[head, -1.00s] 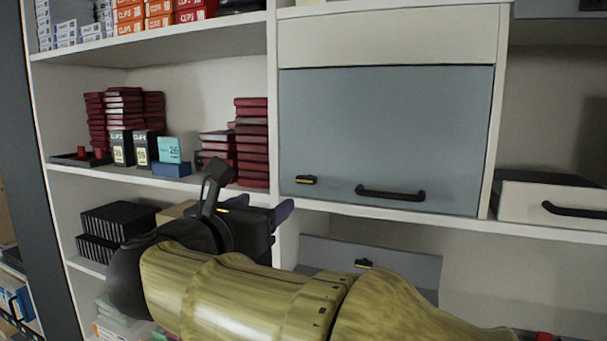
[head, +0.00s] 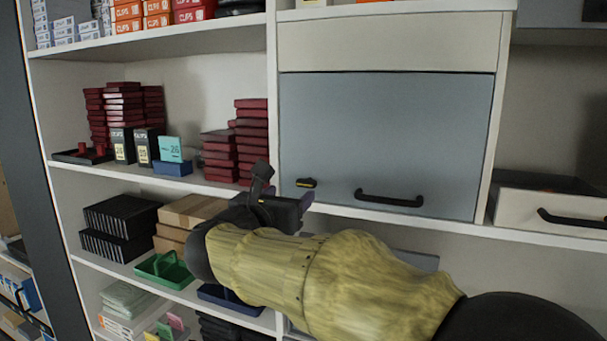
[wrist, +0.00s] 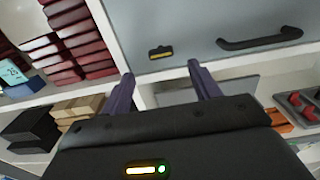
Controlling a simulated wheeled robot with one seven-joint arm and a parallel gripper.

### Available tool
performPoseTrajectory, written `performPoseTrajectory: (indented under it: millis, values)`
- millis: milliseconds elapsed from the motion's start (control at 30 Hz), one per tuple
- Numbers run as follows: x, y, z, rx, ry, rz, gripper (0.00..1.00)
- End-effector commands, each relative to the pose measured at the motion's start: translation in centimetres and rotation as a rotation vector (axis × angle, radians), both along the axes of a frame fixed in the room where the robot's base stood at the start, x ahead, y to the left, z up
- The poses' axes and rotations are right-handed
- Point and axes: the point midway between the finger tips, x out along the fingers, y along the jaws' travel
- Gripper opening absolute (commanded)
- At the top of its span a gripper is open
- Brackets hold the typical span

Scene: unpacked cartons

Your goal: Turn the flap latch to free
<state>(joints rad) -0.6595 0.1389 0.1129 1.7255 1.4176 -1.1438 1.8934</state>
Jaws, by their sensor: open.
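The flap (head: 390,130) is a grey panel closed over a compartment in the white shelf unit. Its latch (head: 306,183) is a small black and yellow piece at the flap's lower left, lying roughly level. The latch also shows in the wrist view (wrist: 160,52), ahead of and between my two fingers. My gripper (head: 304,199) is just below the latch in the head view, seen partly behind my wrist. In the wrist view my gripper (wrist: 162,82) has its dark purple fingers apart with nothing between them. The fingers look apart from the latch.
A black bar handle (head: 389,198) sits on the flap right of the latch. Stacked dark red boxes (head: 251,140) stand close on the left shelf. A drawer (head: 560,213) with a black handle is at right. My arm covers much of the lower shelves.

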Motion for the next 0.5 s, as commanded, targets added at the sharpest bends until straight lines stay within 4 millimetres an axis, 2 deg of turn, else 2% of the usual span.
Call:
performPoseTrajectory:
  millis: [300, 500]
  values:
    - [5.3, -2.0, 0.4, -0.002, 0.002, -0.003, 0.62]
    - [7.4, -2.7, 0.2, -0.001, 0.0, -0.002, 0.62]
